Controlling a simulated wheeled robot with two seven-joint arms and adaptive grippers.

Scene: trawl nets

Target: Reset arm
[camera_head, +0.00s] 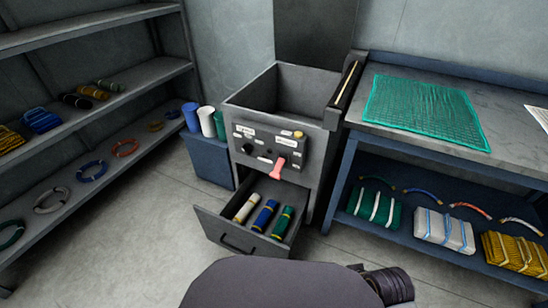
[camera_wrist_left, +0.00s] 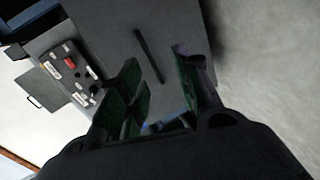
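My left gripper (camera_wrist_left: 162,90) shows in the left wrist view. Its two fingers with green inner pads stand apart, and I see nothing held between them. Beyond the fingers is a grey surface with a slim dark bar (camera_wrist_left: 148,55). My left gripper is not visible in the head view. My right gripper is in neither view. A dark rounded part of my own body fills the bottom middle of the head view.
A grey machine (camera_head: 232,112) has a red lever (camera_head: 277,168) and an open drawer (camera_head: 222,231) holding three rolls. Its control panel also shows in the wrist view (camera_wrist_left: 72,68). Shelves (camera_head: 95,78) stand left. A workbench (camera_head: 400,137) with a green net (camera_head: 425,110) stands right.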

